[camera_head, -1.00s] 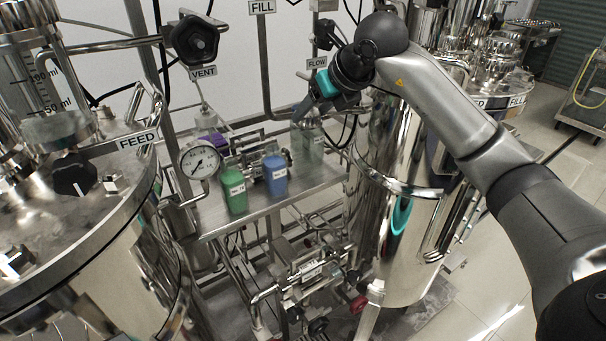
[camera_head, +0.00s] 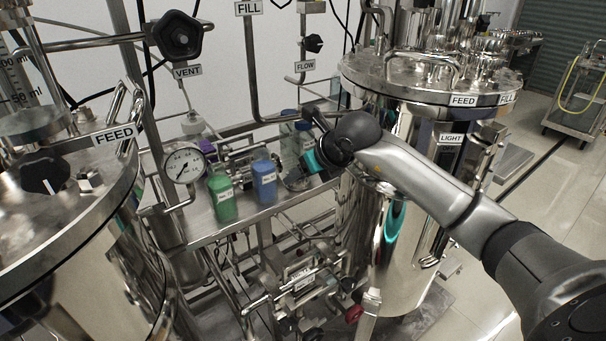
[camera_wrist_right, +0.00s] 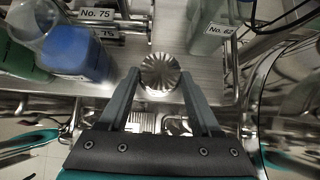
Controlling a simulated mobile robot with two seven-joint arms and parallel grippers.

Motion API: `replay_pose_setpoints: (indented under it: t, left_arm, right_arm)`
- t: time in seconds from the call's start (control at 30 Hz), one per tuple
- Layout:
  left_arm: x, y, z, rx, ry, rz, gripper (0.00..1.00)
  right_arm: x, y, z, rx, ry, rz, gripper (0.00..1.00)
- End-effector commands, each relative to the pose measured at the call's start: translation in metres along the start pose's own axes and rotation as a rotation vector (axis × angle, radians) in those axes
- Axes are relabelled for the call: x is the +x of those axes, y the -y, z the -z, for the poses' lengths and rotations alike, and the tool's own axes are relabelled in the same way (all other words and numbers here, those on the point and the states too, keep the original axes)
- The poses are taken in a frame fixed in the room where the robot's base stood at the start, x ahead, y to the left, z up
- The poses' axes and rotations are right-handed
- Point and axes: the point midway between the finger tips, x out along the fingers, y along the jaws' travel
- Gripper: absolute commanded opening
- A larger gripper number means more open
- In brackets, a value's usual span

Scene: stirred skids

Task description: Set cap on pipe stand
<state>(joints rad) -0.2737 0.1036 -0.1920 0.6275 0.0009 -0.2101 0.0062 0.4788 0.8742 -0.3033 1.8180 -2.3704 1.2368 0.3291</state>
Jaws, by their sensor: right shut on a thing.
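My right gripper (camera_head: 297,172) is low over the front right part of the steel shelf, close to the bottles. In the right wrist view its two fingers (camera_wrist_right: 160,78) are closed on a round, ribbed, silvery cap (camera_wrist_right: 160,71), whose ribbed face shows between the fingertips. In the head view the cap (camera_head: 296,183) is small and partly hidden by the gripper. I cannot clearly pick out the pipe stand in either view. My left gripper is not in view.
On the steel shelf (camera_head: 240,218) stand a green bottle (camera_head: 222,198), a blue bottle (camera_head: 264,180) and a grey-green bottle (camera_wrist_right: 208,25). A pressure gauge (camera_head: 185,166) is at left. A large shiny tank (camera_head: 365,215) stands close at right. Pipes and valves (camera_head: 305,280) fill the space below.

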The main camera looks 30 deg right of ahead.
Motion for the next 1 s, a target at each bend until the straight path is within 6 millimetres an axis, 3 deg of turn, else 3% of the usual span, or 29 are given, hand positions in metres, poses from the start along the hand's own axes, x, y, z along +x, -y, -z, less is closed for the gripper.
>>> replay_pose_setpoints:
  t: [0.27,0.3,0.5,0.87,1.0]
  left_arm:
    - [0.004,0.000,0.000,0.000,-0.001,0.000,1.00]
    - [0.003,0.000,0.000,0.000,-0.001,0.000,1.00]
    - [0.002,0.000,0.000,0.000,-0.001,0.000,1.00]
    - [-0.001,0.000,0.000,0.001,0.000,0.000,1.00]
    - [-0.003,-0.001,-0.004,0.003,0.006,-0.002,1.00]
  right_arm:
    - [0.002,0.000,0.002,0.000,0.002,0.000,0.00]
    - [0.002,0.000,0.001,0.000,0.000,0.000,0.69]
    - [0.001,0.000,0.001,0.000,0.000,0.000,0.92]
    - [-0.001,0.000,-0.001,0.000,0.000,0.000,0.95]
    - [-0.015,0.001,-0.002,-0.001,0.003,0.002,0.95]
